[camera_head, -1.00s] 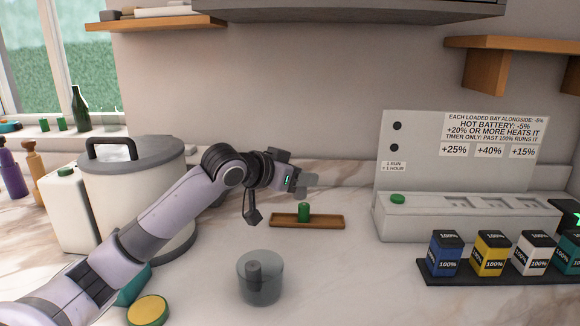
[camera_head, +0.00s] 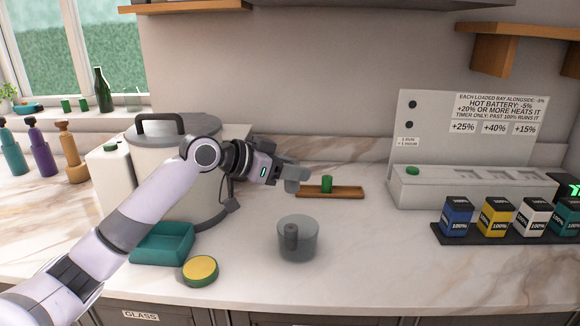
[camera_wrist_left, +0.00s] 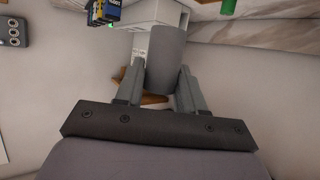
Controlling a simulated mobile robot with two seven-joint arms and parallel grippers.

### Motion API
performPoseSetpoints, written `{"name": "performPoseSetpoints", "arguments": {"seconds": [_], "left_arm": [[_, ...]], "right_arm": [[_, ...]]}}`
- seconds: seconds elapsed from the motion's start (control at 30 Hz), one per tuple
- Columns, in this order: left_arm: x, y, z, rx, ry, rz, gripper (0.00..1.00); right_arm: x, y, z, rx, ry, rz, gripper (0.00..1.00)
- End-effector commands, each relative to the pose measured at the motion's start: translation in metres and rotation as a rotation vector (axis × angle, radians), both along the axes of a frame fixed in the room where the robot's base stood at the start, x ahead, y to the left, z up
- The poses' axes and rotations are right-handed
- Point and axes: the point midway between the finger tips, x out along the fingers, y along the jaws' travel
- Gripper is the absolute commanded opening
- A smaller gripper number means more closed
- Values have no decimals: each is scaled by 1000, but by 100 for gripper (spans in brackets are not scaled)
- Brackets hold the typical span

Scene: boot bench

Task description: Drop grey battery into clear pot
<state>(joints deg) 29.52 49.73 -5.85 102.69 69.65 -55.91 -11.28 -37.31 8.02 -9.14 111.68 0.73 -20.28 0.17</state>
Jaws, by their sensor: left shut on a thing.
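My left gripper (camera_head: 291,179) is above and slightly behind the clear pot in the head view. In the left wrist view it (camera_wrist_left: 160,85) is shut on a grey battery (camera_wrist_left: 167,55), a plain grey cylinder between the fingers. In the head view the battery is hard to tell apart from the grey fingers. The clear pot (camera_head: 312,242), a see-through round vessel, stands on the counter below the gripper, apart from it. Another grey cylinder (camera_head: 291,236) shows inside the pot. My right gripper is not in view.
A wooden tray (camera_head: 349,192) with a green battery (camera_head: 327,183) lies behind and right of the pot. A teal tray (camera_head: 160,246), a yellow-topped round thing (camera_head: 200,269) and a large pot (camera_head: 172,150) are left. A charger (camera_head: 470,186) and battery boxes (camera_head: 492,218) stand right.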

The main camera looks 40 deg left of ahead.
Motion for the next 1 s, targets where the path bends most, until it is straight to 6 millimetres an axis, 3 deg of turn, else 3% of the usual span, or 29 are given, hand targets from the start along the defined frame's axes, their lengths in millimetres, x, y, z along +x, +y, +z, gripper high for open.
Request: {"name": "performPoseSetpoints", "arguments": {"seconds": [0.2,0.5,0.9,0.93,1.0], "left_arm": [[0,0,-21,-2,1,2,4],[0,0,-52,-1,-2,2,4],[0,1,-56,-1,-1,2,4],[0,1,-56,-1,-1,2,42],[0,0,-56,-1,-1,2,64]], "right_arm": [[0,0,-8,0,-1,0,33],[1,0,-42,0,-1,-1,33],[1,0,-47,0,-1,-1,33],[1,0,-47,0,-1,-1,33],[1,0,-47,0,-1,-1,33]]}}
